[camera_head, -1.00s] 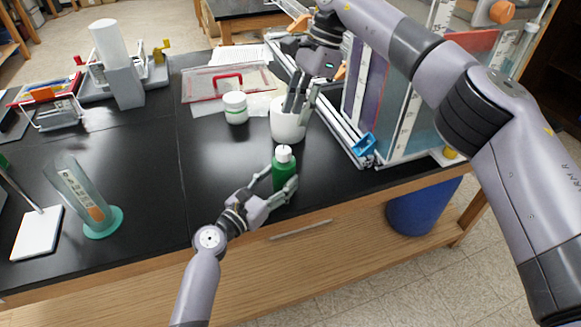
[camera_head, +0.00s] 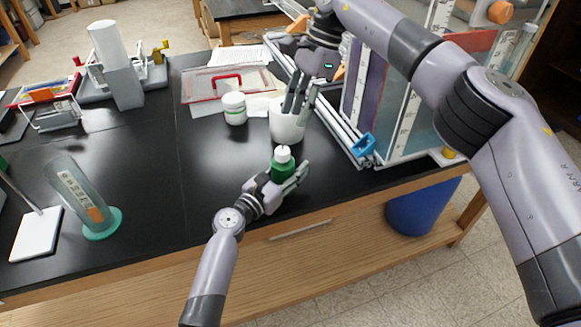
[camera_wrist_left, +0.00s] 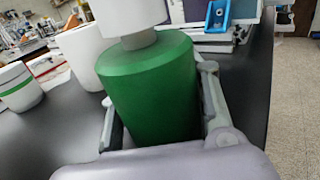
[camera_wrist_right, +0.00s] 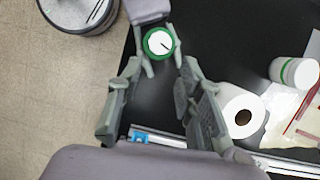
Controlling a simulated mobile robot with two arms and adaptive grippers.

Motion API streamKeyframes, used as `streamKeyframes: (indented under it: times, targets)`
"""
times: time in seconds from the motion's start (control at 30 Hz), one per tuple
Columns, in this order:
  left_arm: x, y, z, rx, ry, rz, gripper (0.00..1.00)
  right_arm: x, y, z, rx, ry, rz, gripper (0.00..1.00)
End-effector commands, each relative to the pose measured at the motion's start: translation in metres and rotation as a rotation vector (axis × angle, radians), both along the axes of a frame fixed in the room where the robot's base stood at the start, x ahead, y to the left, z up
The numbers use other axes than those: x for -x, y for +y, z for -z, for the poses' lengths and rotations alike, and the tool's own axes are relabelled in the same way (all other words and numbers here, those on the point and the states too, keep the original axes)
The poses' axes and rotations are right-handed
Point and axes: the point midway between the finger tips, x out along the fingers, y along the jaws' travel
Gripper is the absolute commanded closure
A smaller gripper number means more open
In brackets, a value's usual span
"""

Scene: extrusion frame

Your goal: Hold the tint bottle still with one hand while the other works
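The green tint bottle (camera_head: 283,165) with a white cap stands upright near the table's front edge. It also shows in the left wrist view (camera_wrist_left: 152,90) and, from above, in the right wrist view (camera_wrist_right: 159,43). My left gripper (camera_head: 287,180) is low around the bottle, one finger on each side. In the left wrist view a thin dark gap shows between the left finger and the bottle; contact on the other side is unclear. My right gripper (camera_wrist_right: 160,88) points down above the table, open and empty, its fingers well apart.
A white cylinder with a dark hole (camera_wrist_right: 243,112) stands beside my right gripper. A white jar with a green band (camera_head: 235,108) is behind it.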

Motion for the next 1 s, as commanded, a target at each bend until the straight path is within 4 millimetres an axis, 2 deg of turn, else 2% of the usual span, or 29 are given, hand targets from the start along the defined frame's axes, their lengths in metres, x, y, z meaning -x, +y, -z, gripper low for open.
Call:
streamKeyframes:
  times: [0.07, 0.53, 0.7, 0.77, 0.93, 1.0]
  targets:
    - [0.0, 0.0, 0.0, 0.0, 0.0, 0.0, 0.68, 0.0, 0.0, 0.0, 0.0, 0.0, 0.0, 0.67]
    - [0.0, 0.0, 0.0, -0.001, 0.001, 0.0, 1.0, 0.0, 0.0, 0.0, 0.0, 0.0, 0.0, 0.67]
    - [0.0, 0.0, 0.0, -0.001, 0.001, 0.0, 1.0, 0.0, 0.0, 0.0, 0.0, 0.0, 0.0, 0.67]
    - [0.0, 0.0, 0.0, -0.001, 0.001, 0.0, 1.0, 0.001, 0.002, -0.001, 0.006, -0.005, -0.009, 0.63]
    - [0.0, 0.0, 0.0, -0.001, 0.001, 0.0, 1.0, 0.015, 0.029, -0.016, 0.161, -0.12, -0.187, 0.51]
    - [0.0, 0.0, 0.001, -0.001, 0.001, 0.0, 1.0, 0.021, 0.038, -0.021, 0.231, -0.166, -0.259, 0.51]
